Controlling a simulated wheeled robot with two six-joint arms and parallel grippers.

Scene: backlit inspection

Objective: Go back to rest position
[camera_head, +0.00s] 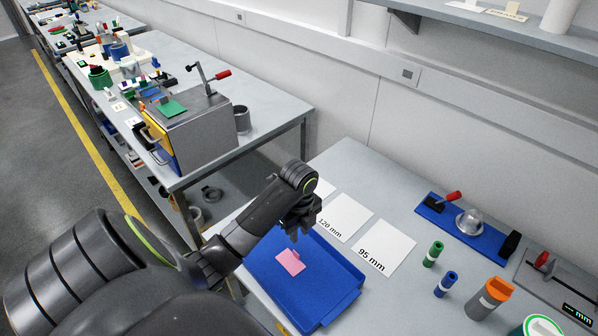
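My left arm comes in from the lower left, and my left gripper (294,228) points down above the blue tray (338,305). A pink flat piece (290,262) with a small raised tab lies in the tray, just below the gripper in the picture. The gripper looks apart from the pink piece. Its fingers are small and dark, so whether they are open or shut is unclear. My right gripper is not in view.
White sheets marked 120 mm (345,217) and 95 mm (384,246) lie beside the tray. A green cylinder (433,254), a blue cylinder (446,284), an orange-topped container (489,298) and a blue clamp fixture (468,222) stand to the right. A cluttered bench (265,130) stands behind.

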